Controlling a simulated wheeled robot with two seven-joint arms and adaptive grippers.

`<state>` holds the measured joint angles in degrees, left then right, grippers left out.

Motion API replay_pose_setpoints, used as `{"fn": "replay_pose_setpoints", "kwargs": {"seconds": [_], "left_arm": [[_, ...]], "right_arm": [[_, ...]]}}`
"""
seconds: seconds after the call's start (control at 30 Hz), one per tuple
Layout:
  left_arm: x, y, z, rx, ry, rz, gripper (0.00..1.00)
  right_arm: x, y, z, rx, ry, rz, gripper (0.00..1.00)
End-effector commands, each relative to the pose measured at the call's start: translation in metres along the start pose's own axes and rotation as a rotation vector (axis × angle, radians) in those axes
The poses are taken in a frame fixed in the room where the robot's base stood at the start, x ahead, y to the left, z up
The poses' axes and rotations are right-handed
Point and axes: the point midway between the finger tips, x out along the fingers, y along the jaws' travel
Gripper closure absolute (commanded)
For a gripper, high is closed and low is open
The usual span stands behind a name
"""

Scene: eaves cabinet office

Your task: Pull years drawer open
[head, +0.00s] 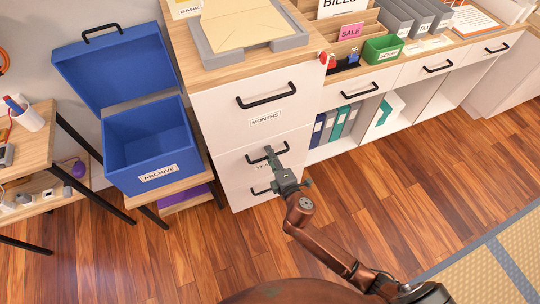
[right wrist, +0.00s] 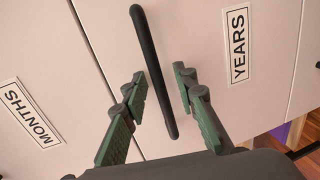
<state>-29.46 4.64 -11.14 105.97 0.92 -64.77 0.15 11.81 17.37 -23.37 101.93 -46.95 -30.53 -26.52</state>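The years drawer (head: 237,168) is the white front below the MONTHS drawer and looks flush with the cabinet. Its YEARS label (right wrist: 237,45) is clear in the right wrist view, but my gripper partly covers it in the head view. The black bar handle (right wrist: 153,70) of this drawer runs between the two green fingers of my right gripper (right wrist: 158,88). The fingers are open, one on each side of the handle, with a gap visible on both sides. In the head view my right gripper (head: 273,160) is at that handle. My left gripper is not in view.
The MONTHS drawer (head: 250,105) above looks shut. A lower handle (head: 260,191) is just below my gripper. An open blue ARCHIVE box (head: 143,145) stands to the left of the cabinet. Open shelves with binders (head: 333,124) are to the right. The wooden floor (head: 165,255) in front is clear.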

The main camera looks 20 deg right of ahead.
Motion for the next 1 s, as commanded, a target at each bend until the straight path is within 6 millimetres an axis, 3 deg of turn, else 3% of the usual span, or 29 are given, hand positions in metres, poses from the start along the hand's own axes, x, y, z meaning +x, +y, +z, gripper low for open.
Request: {"fn": "replay_pose_setpoints", "kwargs": {"seconds": [0.13,0.5,1.0], "left_arm": [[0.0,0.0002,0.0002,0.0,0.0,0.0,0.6],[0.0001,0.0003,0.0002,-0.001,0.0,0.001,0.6],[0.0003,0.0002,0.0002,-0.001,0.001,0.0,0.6]], "right_arm": [[-0.0001,0.0002,0.0001,0.0,0.0,0.0,0.74],[-0.0002,0.0,0.0,0.0,0.0,0.0,1.0],[-0.0003,-0.0005,-0.0001,0.001,0.0,-0.001,1.0]]}}
